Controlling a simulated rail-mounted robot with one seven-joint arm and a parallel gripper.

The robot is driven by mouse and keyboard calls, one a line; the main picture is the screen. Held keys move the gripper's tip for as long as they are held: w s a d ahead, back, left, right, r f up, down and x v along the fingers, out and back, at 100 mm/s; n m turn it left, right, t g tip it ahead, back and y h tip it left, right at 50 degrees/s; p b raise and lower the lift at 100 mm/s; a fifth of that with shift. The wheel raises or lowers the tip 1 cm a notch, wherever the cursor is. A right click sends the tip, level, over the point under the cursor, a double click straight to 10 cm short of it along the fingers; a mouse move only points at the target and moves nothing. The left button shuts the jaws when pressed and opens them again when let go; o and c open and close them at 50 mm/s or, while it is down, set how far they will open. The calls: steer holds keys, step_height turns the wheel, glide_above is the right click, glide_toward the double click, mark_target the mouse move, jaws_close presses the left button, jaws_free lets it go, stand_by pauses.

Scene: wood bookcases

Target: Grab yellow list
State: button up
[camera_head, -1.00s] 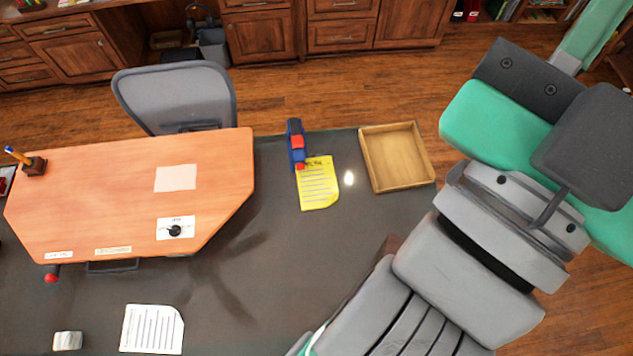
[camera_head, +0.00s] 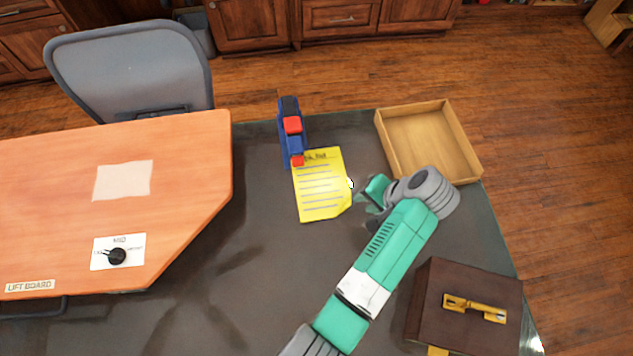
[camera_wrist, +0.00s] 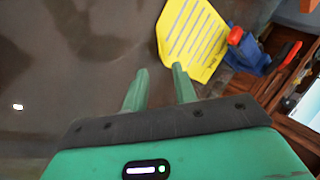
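The yellow list (camera_head: 321,192) is a sheet with printed lines, lying flat on the dark table. A blue and red clamp-like object (camera_head: 291,132) sits at its top edge and touches or overlaps it. My gripper (camera_head: 362,195) is just right of the list in the head view. In the wrist view the list (camera_wrist: 190,38) lies beyond the fingertips, with the clamp-like object (camera_wrist: 247,55) to its right. The two green fingers of my gripper (camera_wrist: 158,70) are apart with nothing between them. The list's near corner shows close to the right fingertip.
An empty wooden tray (camera_head: 466,140) stands right of the list. A dark brown box (camera_head: 440,325) with a yellow handle is at the lower right. The orange lift board (camera_head: 190,200) with a knob is on the left, and a grey chair (camera_head: 135,70) is behind it. Bare table lies left of the list.

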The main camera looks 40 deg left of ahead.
steer(key=x, duration=0.2)
steer(key=shift+s+f, duration=0.15)
steer(key=shift+f, duration=0.2)
steer(key=b+x, duration=0.2)
steer(key=x, duration=0.3)
steer(key=shift+a+f, duration=0.1)
steer(key=shift+a, duration=0.05)
jaws_close()
